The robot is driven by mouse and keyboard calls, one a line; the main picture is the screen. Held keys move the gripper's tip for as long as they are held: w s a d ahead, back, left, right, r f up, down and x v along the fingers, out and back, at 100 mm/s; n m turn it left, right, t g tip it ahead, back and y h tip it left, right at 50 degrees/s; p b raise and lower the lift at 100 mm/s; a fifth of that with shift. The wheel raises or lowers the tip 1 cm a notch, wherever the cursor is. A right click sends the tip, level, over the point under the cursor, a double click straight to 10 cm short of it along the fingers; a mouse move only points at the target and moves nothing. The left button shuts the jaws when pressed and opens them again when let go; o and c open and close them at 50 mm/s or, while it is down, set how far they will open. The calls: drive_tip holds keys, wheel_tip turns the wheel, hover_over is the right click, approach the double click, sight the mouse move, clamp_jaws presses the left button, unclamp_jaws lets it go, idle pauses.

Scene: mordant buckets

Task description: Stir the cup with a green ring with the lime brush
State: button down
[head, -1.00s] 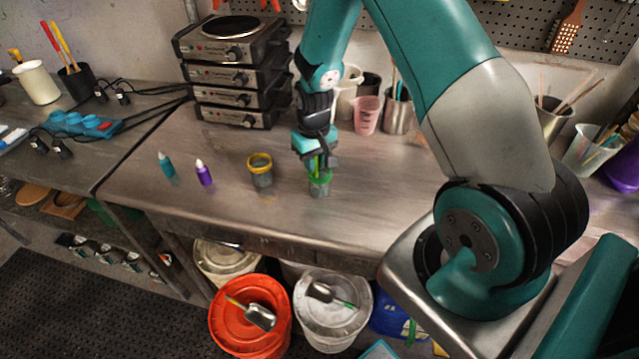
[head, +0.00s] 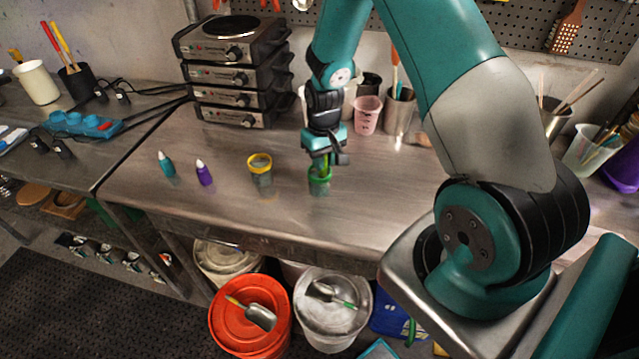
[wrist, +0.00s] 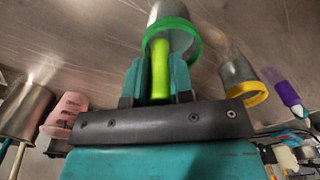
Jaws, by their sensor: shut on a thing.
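The cup with a green ring (head: 320,184) stands on the steel bench, and its green rim also shows in the wrist view (wrist: 188,38). My gripper (head: 324,160) is directly above this cup, pointing down. It is shut on the lime brush (wrist: 160,72), whose handle sits between the teal fingers in the wrist view. The brush's lower end goes down at the cup's mouth; its tip is hidden, so I cannot tell how deep it reaches.
A cup with a yellow ring (head: 260,172) stands just left. A purple bottle (head: 204,174) and a teal bottle (head: 166,164) stand further left. A pink cup (head: 367,116) and a metal pot of tools (head: 399,112) stand behind. Stacked hot plates (head: 232,75) are at the back left.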

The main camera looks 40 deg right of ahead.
drive_tip(key=shift+a, duration=0.65)
idle(2.4)
